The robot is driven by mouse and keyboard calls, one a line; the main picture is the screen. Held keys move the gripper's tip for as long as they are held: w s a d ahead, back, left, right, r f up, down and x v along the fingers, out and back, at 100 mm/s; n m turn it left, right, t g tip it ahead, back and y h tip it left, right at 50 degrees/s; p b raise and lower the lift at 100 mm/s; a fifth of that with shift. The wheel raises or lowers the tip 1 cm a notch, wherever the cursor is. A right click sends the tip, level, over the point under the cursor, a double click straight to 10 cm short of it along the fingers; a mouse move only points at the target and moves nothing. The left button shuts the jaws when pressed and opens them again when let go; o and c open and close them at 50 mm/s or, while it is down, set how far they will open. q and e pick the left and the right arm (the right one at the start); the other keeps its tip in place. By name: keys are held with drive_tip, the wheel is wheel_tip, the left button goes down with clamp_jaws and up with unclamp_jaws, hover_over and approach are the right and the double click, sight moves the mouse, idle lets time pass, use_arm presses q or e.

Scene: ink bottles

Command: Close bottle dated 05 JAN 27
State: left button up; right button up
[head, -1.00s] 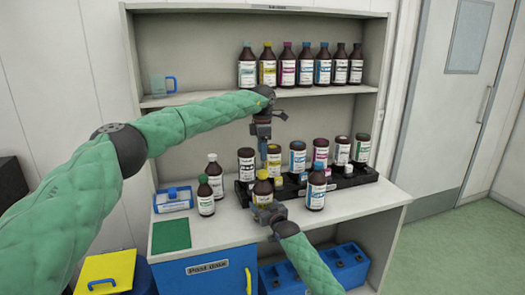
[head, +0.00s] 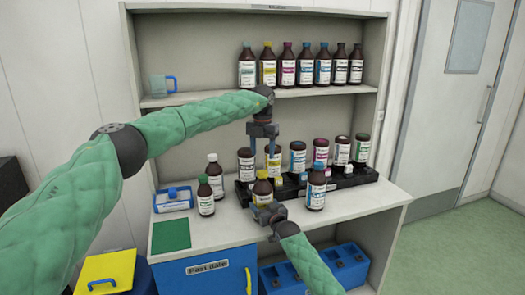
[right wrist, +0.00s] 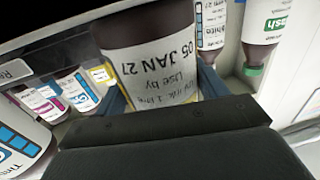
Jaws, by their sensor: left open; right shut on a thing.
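The brown bottle (head: 262,188) with a yellow top stands at the front of the counter, upright. In the right wrist view its label (right wrist: 165,60) reads 05 JAN 27, upside down in the picture. My right gripper (head: 266,208) is shut on this bottle low on its body, with its fingers on either side. I cannot tell whether the yellow top is a fully seated cap. My left gripper (head: 262,151) is open and empty above the bottle, pointing down, apart from it.
Several brown bottles stand in a black rack (head: 350,180) behind. A blue-capped bottle (head: 316,190) is close on the right; a green-capped bottle (head: 205,196) and a white-capped bottle (head: 214,172) stand left. A green mat (head: 170,235) lies front left.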

sight(263, 172)
use_arm(q)
drive_tip(key=shift+f, duration=4)
drive_tip(key=c, duration=1)
drive_tip(key=o, duration=1.1)
drive_tip(key=shift+o, duration=0.2)
drive_tip(key=shift+r, duration=0.1)
